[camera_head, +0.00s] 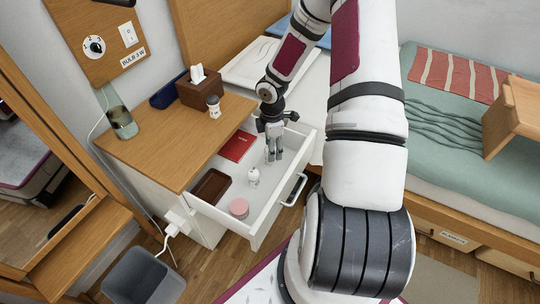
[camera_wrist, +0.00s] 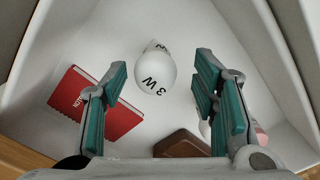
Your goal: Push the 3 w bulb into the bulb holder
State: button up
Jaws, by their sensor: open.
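The white 3 w bulb (camera_wrist: 153,76) lies in the open drawer, its "3 W" print showing in the wrist view. The head view shows it (camera_head: 253,176) near the drawer's middle. My gripper (camera_head: 274,158) is over the drawer, pointing down. In the wrist view its open fingers (camera_wrist: 162,62) appear on either side of the bulb, with gaps. No contact shows. A board (camera_head: 105,45) on the wall carries a "BULB 3 W" label (camera_head: 133,57), a numbered dial and a switch. I cannot make out the bulb holder for certain.
On the desk (camera_head: 165,140) stand a tissue box (camera_head: 200,91) and a small white item (camera_head: 214,107). A grey bin (camera_head: 143,277) is below.

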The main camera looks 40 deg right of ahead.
jog(key=shift+w+a+f+b, duration=0.1)
jog(key=shift+w+f+b, duration=0.1)
jog(key=shift+f+b, duration=0.85)
jog(key=shift+w+f+b, duration=0.15)
jog(key=shift+f+b, duration=0.3)
jog(key=shift+f, duration=1.15)
jog(key=c, duration=1.1)
